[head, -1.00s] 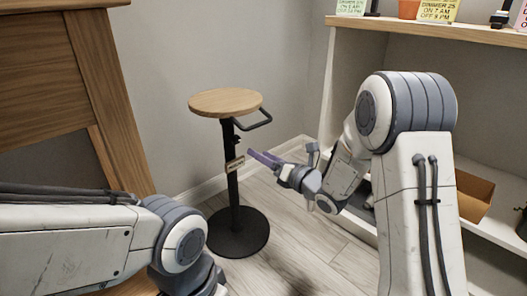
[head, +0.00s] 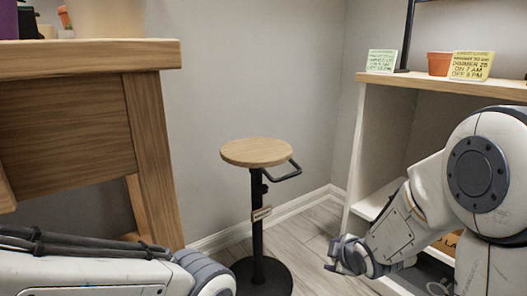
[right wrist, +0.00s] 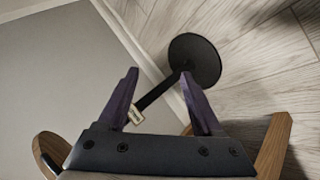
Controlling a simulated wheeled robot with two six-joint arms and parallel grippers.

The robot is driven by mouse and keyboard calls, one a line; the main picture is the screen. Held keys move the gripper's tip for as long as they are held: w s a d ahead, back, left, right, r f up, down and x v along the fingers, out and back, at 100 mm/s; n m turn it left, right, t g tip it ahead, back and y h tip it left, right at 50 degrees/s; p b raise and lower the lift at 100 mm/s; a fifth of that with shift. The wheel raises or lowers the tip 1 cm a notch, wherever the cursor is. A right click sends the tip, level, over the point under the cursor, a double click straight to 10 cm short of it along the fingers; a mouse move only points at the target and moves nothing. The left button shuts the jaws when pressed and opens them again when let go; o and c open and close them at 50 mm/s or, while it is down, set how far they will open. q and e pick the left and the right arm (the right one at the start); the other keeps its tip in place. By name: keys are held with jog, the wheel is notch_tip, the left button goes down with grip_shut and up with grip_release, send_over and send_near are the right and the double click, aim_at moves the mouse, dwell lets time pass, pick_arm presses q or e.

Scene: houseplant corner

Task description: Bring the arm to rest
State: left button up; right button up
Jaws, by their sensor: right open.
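My right arm enters the head view from the right. Its gripper (head: 345,262) is low in front of the shelf unit, to the right of the stool's pole and apart from it. In the right wrist view my right gripper (right wrist: 163,88) is open, with its two purple fingers spread and nothing held. The stool's round black base (right wrist: 198,58) and pole show beyond the fingers. My left arm crosses the lower left of the head view; its gripper is out of frame.
A stool with a round wooden seat (head: 257,152) stands near the wall. A wooden table (head: 75,115) is at the left.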

jog(key=s+f+m+g, duration=0.3)
jog(key=s+m+g, duration=0.3)
jog(key=s+m, duration=0.8)
jog(key=s+a+r+n+g+p, duration=0.15)
jog(key=s+a+r+p, duration=0.3)
jog(key=r+p, duration=0.55)
jog(key=s+a+r+n+g+p, duration=0.1)
jog(key=s+a+r+n+p, duration=0.25)
jog(key=s+r+p, duration=0.55)
jog(key=s+a+r+n+g+p, duration=0.15)
jog(key=a+r+p, duration=0.5)
jog(key=r, duration=0.65)
notch_tip(320, 180, up, 36)
jog(key=d+p, duration=0.1)
jog(key=p, duration=3.6)
jog(key=shift+s+d+r+t, duration=0.15)
jog(key=shift+s+r+t, duration=0.05)
jog(key=shift+s+t, duration=0.2)
